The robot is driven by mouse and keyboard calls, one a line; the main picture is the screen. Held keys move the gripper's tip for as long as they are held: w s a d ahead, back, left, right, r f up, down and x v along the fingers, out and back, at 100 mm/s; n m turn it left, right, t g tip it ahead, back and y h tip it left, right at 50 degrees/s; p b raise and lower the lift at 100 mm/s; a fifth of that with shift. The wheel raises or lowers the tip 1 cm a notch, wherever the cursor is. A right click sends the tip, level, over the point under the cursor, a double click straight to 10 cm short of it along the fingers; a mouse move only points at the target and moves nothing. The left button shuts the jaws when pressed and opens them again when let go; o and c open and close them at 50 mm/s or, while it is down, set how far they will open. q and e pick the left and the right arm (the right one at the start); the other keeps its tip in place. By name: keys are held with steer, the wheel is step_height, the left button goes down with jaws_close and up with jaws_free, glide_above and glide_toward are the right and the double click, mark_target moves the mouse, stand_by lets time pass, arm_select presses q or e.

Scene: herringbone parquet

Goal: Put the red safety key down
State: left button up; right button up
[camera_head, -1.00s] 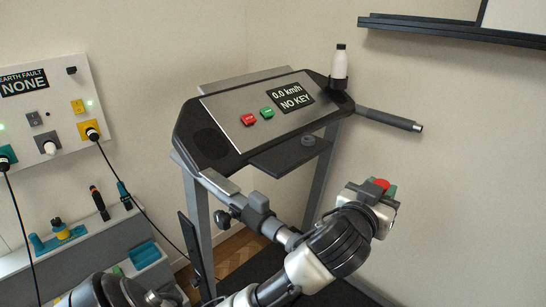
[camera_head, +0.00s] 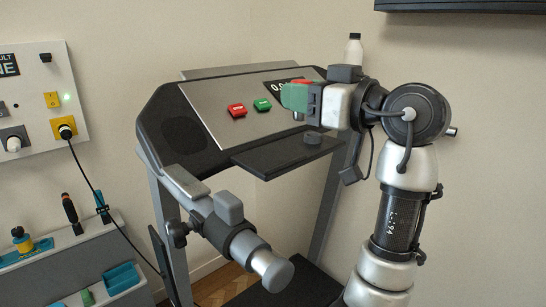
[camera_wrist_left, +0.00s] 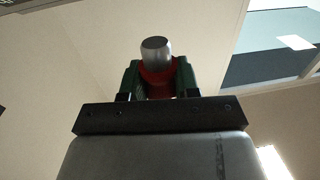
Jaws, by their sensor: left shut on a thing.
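My left gripper (camera_head: 296,98), with green fingers, is shut on the red safety key (camera_head: 303,83). In the head view the gripper appears in front of the console, above the dark shelf (camera_head: 272,160), and only a little red shows between the fingers. The left wrist view shows the key (camera_wrist_left: 158,77) as a red body with a silver cylindrical end, gripped between both fingers (camera_wrist_left: 157,80). My right gripper is not in view.
The treadmill console (camera_head: 190,125) has a red button (camera_head: 237,110) and a green button (camera_head: 262,104); my gripper partly hides its display. A white bottle (camera_head: 353,52) stands behind my wrist. A grey handrail (camera_head: 240,243) juts forward.

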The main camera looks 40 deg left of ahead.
arm_select(q)
steer(key=p, duration=0.3)
glide_above(271, 157)
step_height(271, 157, down, 6)
steer(key=shift+d+f, duration=0.1)
steer(key=shift+f, duration=0.05)
step_height(271, 157, down, 4)
steer(key=shift+r, duration=0.15)
steer(key=shift+f, duration=0.25)
steer(key=shift+f, duration=0.2)
steer(key=o, duration=0.9)
steer(key=shift+r, duration=0.1)
